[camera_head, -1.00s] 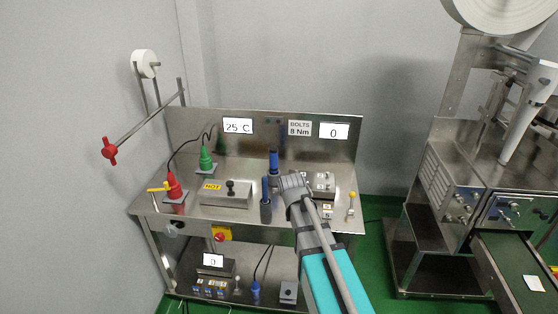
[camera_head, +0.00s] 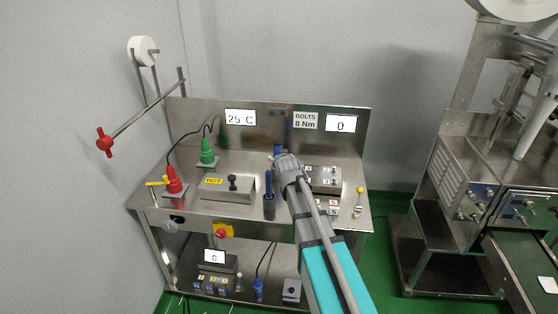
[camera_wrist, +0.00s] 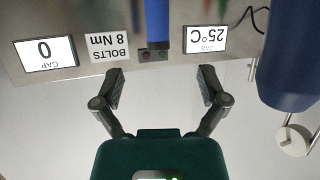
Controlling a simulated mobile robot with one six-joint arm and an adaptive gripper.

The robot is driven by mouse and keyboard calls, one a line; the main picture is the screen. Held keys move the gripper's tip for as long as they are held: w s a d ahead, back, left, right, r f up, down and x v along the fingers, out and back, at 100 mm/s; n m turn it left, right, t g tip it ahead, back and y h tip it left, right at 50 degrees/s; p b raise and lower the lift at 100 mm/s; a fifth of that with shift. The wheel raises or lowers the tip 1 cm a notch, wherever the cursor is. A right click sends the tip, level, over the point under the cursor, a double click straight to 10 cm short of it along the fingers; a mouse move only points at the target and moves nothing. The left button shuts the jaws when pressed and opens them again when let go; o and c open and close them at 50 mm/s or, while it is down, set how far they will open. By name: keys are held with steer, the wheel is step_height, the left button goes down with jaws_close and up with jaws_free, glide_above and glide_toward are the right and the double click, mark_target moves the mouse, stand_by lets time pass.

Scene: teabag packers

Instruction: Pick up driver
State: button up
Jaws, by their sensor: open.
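Two blue-handled upright tools, which look like drivers, stand on the steel bench. The back one (camera_head: 277,150) is partly hidden behind my wrist in the head view. In the wrist view, a blue handle (camera_wrist: 157,22) lies ahead between my finger tips, apart from them. The front one (camera_head: 268,183) stands just left of my wrist; a large blue shape at right in the wrist view (camera_wrist: 286,62) appears to be it, close to the camera. My gripper (camera_wrist: 162,85) is open and empty. Its fingers are hidden in the head view.
A HOT block (camera_head: 222,188) and red (camera_head: 170,182) and green (camera_head: 207,155) cone-shaped tools stand left on the bench (camera_head: 236,211). A numbered box (camera_head: 324,180) is right of my wrist. The back panel with displays (camera_head: 240,117) rises behind.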

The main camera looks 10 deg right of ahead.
step_height(320, 180, down, 2)
steer(key=shift+w+d+f+b, duration=0.1)
steer(key=shift+d+b, duration=0.05)
steer(key=shift+b, duration=0.55)
steer(key=b+x, duration=0.3)
steer(key=x, duration=0.5)
steer(key=shift+w, duration=0.25)
steer(key=shift+d, duration=0.1)
steer(key=shift+b+x, duration=1.2)
steer(key=shift+x, duration=1.45)
steer(key=shift+f, duration=0.1)
steer(key=shift+s, duration=0.1)
